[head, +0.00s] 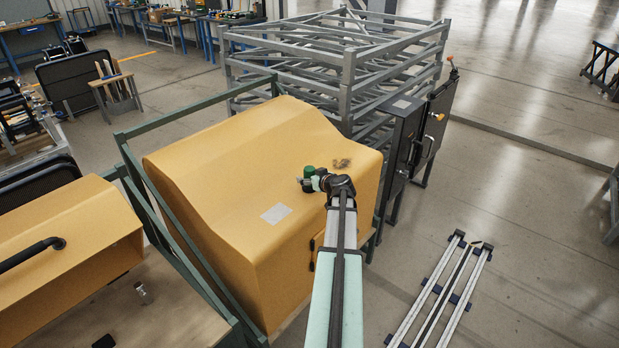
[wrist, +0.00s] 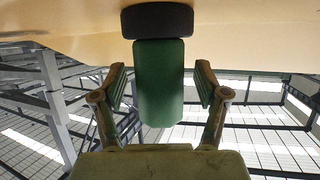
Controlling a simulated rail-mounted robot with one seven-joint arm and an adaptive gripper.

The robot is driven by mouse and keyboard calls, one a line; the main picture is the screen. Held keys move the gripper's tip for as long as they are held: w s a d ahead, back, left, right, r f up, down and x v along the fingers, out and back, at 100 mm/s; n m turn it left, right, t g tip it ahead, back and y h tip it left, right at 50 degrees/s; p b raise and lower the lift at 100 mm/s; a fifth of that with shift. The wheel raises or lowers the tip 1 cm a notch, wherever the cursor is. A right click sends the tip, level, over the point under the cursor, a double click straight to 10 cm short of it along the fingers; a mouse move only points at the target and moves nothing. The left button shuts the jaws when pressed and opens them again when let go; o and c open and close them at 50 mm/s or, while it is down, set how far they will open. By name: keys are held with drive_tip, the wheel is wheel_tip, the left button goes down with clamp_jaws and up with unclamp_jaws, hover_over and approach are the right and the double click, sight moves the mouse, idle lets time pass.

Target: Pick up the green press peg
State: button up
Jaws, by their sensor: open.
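The green press peg (wrist: 159,90) stands out from a black collar (wrist: 157,20) against the yellow surface in the wrist view. My gripper (wrist: 160,88) is open, with one finger on each side of the peg and a visible gap on both sides. In the head view the peg (head: 309,171) is a small green shape on top of the yellow housing (head: 215,165), at the end of my arm. My gripper (head: 316,180) is beside it there, its fingers small and partly hidden by my wrist.
A brownish patch or small part (head: 342,163) lies on the housing just right of the peg, and a pale label (head: 276,213) lies left. A green frame (head: 180,235) runs along the housing. A grey metal rack (head: 345,60) and a dark cabinet (head: 408,130) stand behind.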

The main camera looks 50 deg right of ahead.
drive_tip(key=c, duration=1.3)
drive_tip(key=shift+r, duration=0.15)
wheel_tip(320, 180, up, 20)
drive_tip(key=b, duration=0.4)
